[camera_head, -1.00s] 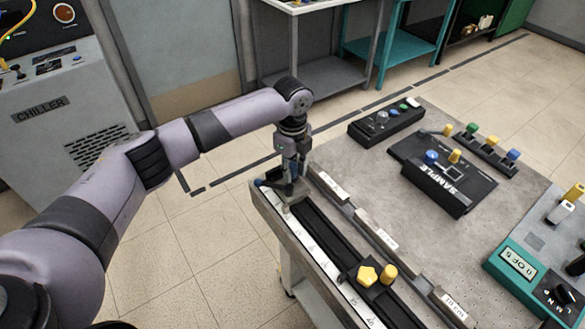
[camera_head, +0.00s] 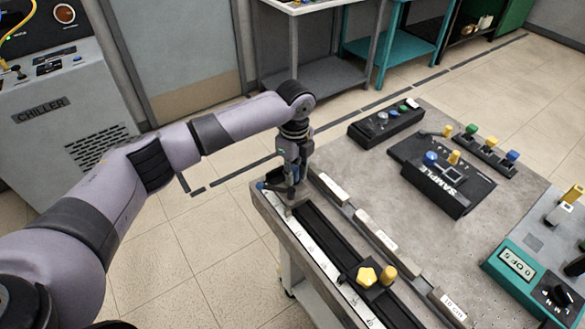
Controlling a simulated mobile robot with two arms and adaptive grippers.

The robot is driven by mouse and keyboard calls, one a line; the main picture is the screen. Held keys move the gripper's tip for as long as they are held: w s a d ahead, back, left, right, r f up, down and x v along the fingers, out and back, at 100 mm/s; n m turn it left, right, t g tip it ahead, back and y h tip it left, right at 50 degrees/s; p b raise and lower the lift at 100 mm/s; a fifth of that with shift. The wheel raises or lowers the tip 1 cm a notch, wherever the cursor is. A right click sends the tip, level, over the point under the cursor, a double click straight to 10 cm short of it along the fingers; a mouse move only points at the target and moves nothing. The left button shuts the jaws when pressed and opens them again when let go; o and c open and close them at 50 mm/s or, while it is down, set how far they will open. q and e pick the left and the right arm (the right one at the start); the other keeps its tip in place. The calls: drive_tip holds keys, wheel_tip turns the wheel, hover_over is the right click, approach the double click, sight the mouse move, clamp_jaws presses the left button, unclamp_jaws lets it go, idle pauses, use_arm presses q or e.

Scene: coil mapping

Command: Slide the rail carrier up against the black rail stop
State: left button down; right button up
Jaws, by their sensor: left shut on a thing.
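My left gripper (camera_head: 293,190) points down at the far left end of the black rail (camera_head: 331,237). It is shut on what appears to be the rail carrier, a small grey block on the rail; the fingers hide most of it. Nearer me on the same rail sits a black piece, which looks like the rail stop, with a yellow star-shaped knob (camera_head: 367,277) and a yellow cylindrical knob (camera_head: 388,273). A clear length of rail lies between it and the gripper. My right gripper is not in view.
A white numbered scale (camera_head: 318,251) runs along the rail's left side. Labelled blocks (camera_head: 376,229) line its right side. Further right are the black SAMPLE box (camera_head: 446,185), a row of coloured knobs (camera_head: 489,147) and a teal counter box (camera_head: 522,270). Left of the bench is bare floor.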

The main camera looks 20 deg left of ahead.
use_arm(q)
drive_tip(key=s+d+p, duration=0.1)
drive_tip(key=d+p, duration=0.1)
drive_tip(key=s+d+p, duration=0.1)
drive_tip(key=s+d, duration=0.1)
drive_tip(key=s+d+r+p, duration=0.1)
drive_tip(key=s+d+p, duration=0.1)
drive_tip(key=d, duration=0.1)
drive_tip(key=shift+s+p, duration=0.2)
drive_tip(key=shift+p, duration=0.1)
drive_tip(key=s+d+p, duration=0.1)
drive_tip(key=s+d, duration=0.1)
drive_tip(key=d, duration=0.1)
drive_tip(key=s+d+p, duration=0.3)
drive_tip(key=s+d, duration=0.1)
drive_tip(key=d, duration=0.1)
drive_tip(key=shift+s+d+f, duration=0.3)
drive_tip(key=shift+s, duration=0.05)
drive_tip(key=shift+s+d+f+p, duration=0.15)
drive_tip(key=shift+s+d+p, duration=0.25)
drive_tip(key=shift+d, duration=0.1)
drive_tip(key=c, duration=1.5)
unclamp_jaws()
drive_tip(key=shift+o, duration=0.4)
wheel_tip(320, 180, up, 12)
